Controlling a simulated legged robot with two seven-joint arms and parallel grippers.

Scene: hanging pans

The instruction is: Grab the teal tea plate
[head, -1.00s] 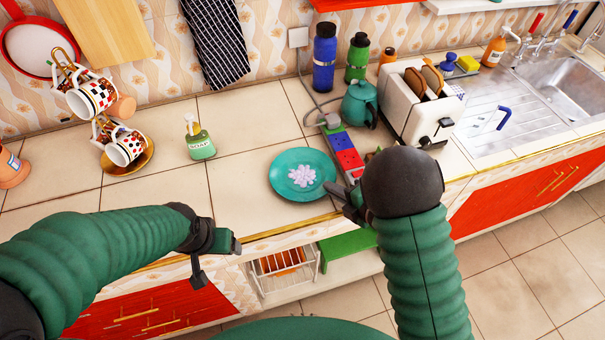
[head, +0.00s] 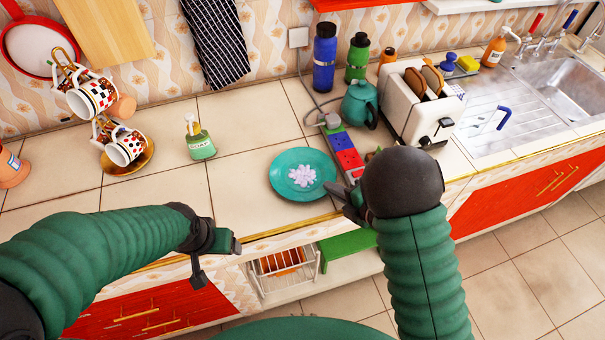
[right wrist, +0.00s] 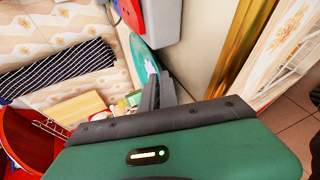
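The teal tea plate (head: 284,187) lies flat on the tiled counter near its front edge, with small pale lumps (head: 302,175) in its middle. My right gripper (head: 341,200) is low at the plate's right rim; its fingers are partly hidden by my dark wrist. In the right wrist view the plate (right wrist: 137,50) shows edge-on just beyond the fingers (right wrist: 157,92). Whether they touch or enclose the rim is unclear. My left gripper (head: 218,262) is open and empty, at the counter's front edge, left of the plate.
A power strip (head: 343,150) lies close to the plate's right side. A teal teapot (head: 360,104) and a toaster (head: 414,112) stand behind it. A soap bottle (head: 200,141) and a cup stand (head: 128,166) are to the left. Counter between soap and plate is clear.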

